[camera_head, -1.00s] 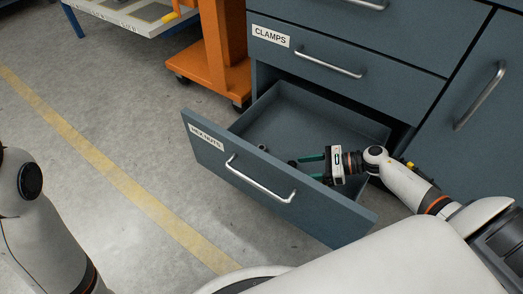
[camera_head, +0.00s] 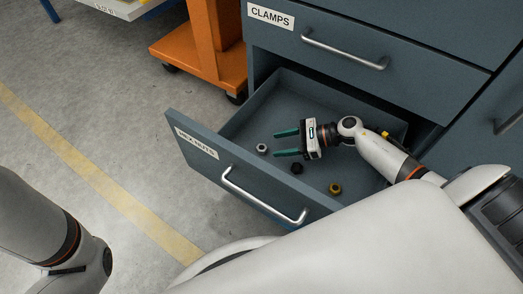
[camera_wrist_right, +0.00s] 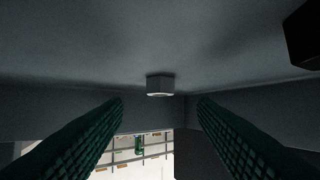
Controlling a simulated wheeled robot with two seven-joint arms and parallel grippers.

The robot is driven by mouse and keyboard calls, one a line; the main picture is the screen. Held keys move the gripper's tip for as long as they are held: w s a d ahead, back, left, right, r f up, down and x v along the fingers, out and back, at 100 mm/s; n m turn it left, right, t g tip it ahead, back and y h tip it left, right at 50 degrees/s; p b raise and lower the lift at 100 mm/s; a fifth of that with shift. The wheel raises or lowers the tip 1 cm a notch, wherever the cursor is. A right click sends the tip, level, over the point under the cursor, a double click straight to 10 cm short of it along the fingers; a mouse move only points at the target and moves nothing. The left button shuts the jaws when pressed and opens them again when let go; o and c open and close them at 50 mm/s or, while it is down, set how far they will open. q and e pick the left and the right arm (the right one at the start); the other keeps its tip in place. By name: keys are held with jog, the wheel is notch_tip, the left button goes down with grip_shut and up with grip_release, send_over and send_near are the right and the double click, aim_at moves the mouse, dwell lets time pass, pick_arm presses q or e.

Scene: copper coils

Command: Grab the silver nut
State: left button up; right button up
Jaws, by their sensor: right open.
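The silver nut (camera_head: 262,149) lies on the floor of the open drawer (camera_head: 236,170), towards its left end. In the right wrist view the silver nut (camera_wrist_right: 159,85) is ahead, centred between the two fingers and apart from them. My right gripper (camera_head: 281,143) is open and empty inside the drawer, its green fingers pointing left towards the silver nut. It also shows in the right wrist view (camera_wrist_right: 160,112). My left gripper is not in view; only part of my left arm shows at the lower left.
A black nut (camera_head: 296,168) and a brass nut (camera_head: 335,188) lie in the drawer, nearer its front. The dark nut also shows at the top right of the right wrist view (camera_wrist_right: 302,38). The closed CLAMPS drawer (camera_head: 400,75) is above. An orange stand (camera_head: 205,50) is at the left.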

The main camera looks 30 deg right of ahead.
aim_at(263, 147)
jog(key=b+x, duration=0.3)
jog(key=x, duration=0.1)
jog(key=shift+f, duration=0.15)
jog(key=shift+w+a+f, duration=0.1)
jog(key=shift+w+a, duration=0.2)
jog(key=shift+a, duration=0.25)
jog(key=c, duration=1.1)
